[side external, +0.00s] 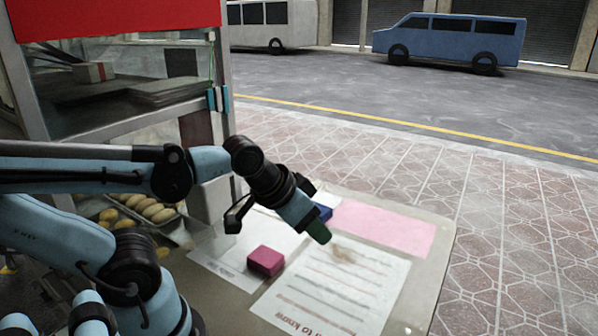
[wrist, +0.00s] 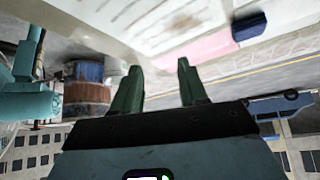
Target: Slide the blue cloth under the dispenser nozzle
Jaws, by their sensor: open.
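A small dark blue piece (side external: 323,212), which looks like the blue cloth, lies on the counter by the pink sheet, partly hidden behind my gripper (side external: 318,231). It also shows in the wrist view (wrist: 249,27) at the upper right, beside the pink area and apart from the fingers. My gripper's green fingers (wrist: 158,88) are apart with nothing between them. In the side view its tip is over the counter, in front of the blue piece; the exact height is hard to tell. I cannot make out a dispenser nozzle in either view.
A magenta block (side external: 265,261) sits on a white sheet left of my gripper. A printed sheet (side external: 335,290) and a pink sheet (side external: 385,228) lie flat on the counter (side external: 437,250). A glass-sided cabinet (side external: 130,75) stands at left, with a tray of rolls (side external: 150,210) below.

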